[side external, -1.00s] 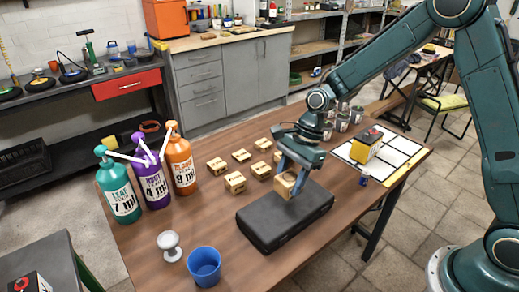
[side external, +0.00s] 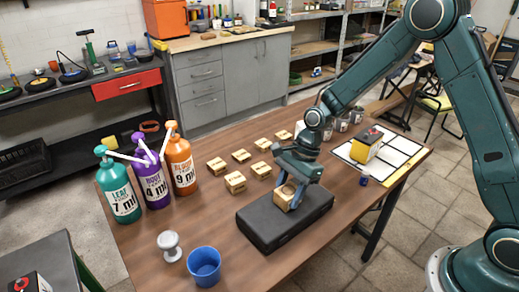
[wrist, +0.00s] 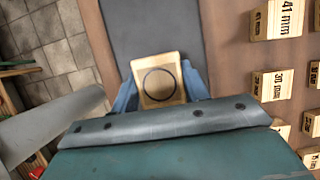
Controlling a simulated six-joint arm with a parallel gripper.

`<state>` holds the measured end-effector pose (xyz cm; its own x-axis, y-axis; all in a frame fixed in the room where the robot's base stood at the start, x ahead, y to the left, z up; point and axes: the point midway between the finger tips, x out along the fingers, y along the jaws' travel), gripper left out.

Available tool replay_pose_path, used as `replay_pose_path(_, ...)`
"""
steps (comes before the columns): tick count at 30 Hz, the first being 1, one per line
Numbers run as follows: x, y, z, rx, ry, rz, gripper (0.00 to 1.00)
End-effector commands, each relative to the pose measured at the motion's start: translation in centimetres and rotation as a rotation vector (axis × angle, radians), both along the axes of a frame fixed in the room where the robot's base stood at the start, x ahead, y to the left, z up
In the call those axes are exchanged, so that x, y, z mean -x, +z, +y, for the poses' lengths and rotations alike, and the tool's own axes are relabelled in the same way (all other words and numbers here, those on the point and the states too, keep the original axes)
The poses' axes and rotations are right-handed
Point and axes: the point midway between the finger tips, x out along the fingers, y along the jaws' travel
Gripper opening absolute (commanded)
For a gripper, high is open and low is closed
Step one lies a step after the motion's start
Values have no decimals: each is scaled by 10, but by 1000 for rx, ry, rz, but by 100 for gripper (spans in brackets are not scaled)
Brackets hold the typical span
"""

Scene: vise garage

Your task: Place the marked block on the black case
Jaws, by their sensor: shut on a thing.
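The marked block (side external: 284,199) is a small light-wood block with a dark circle on its face. The circle shows clearly in the wrist view, where the block (wrist: 158,82) sits between my fingers. My gripper (side external: 288,190) is shut on it, over the right half of the black case (side external: 262,222). The case lies flat and closed on the table, and it also shows as a dark strip in the wrist view (wrist: 150,28). The block is at or very close to the case's top; I cannot tell whether it touches.
Several other wooden blocks (side external: 235,182) stand behind the case; the wrist view shows size labels on some (wrist: 275,20). A blue cup (side external: 204,266) and a grey knob-like object (side external: 169,245) are front left. Pump bottles (side external: 152,185) stand left. A white gridded board (side external: 398,150) lies right.

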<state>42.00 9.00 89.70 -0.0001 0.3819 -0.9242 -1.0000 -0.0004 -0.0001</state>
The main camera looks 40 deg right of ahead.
Motion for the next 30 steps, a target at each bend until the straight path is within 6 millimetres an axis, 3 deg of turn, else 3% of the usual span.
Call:
replay_pose_path(4,0,-3,0,0,0,0,22)
replay_pose_path(5,0,-3,0,0,0,0,47)
replay_pose_path(8,0,-3,0,0,0,0,67)
replay_pose_path(20,0,-1,0,0,0,-1,67)
replay_pose_path(30,-1,28,-11,0,-2,-3,67)
